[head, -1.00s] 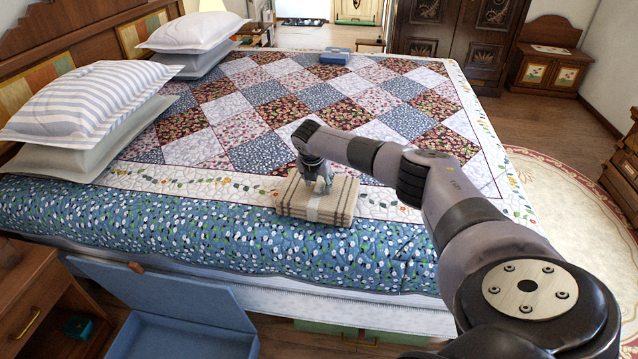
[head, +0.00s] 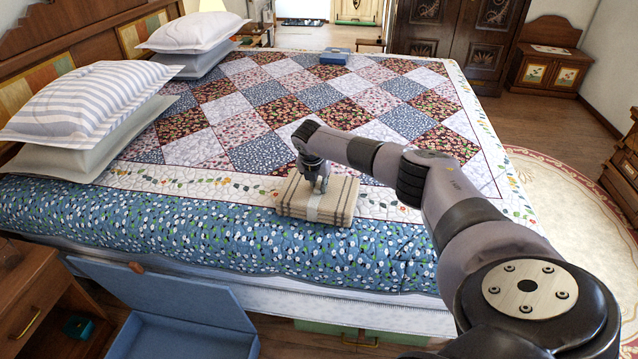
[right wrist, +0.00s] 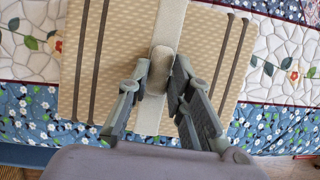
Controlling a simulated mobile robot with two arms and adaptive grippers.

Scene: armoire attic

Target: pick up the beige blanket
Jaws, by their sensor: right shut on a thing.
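The beige blanket (head: 338,203) is folded into a flat stack with dark stripes and a pale band around its middle. It lies on the near edge of the quilted bed. My right gripper (head: 317,190) points down onto its top, at the band. The blanket appears to rest on the bed. My left gripper is not in view.
The bed quilt (head: 270,92) is clear around the blanket. Striped pillows (head: 85,100) lie at the left and a small blue box (head: 335,56) at the far side. An open blue box (head: 180,315) stands on the floor in front, beside a wooden nightstand (head: 35,300).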

